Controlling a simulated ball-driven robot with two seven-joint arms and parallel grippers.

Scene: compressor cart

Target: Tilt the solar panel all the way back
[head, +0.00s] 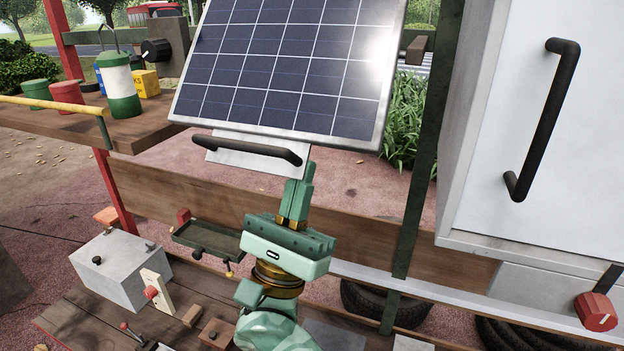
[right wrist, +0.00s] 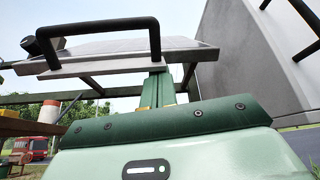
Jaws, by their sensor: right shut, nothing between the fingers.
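The solar panel (head: 290,68), a dark blue gridded sheet in a silver frame, leans with its face toward me in the head view. A black bar handle (head: 245,148) sits on a pale plate (head: 228,160) at its lower edge. My right gripper (head: 299,185) is shut and empty, pointing up just below the handle's right end. In the right wrist view the panel (right wrist: 190,44) shows nearly edge-on, and the handle (right wrist: 95,28) is above and left of the shut fingers (right wrist: 158,88). I cannot tell whether the fingertips touch the panel's underside. My left gripper is not in view.
A white cabinet (head: 500,110) with a black handle stands close on the right beside a dark green post (head: 425,150). A wooden shelf (head: 130,135) with several cans is at the left. A grey box (head: 120,270) and small levers sit below.

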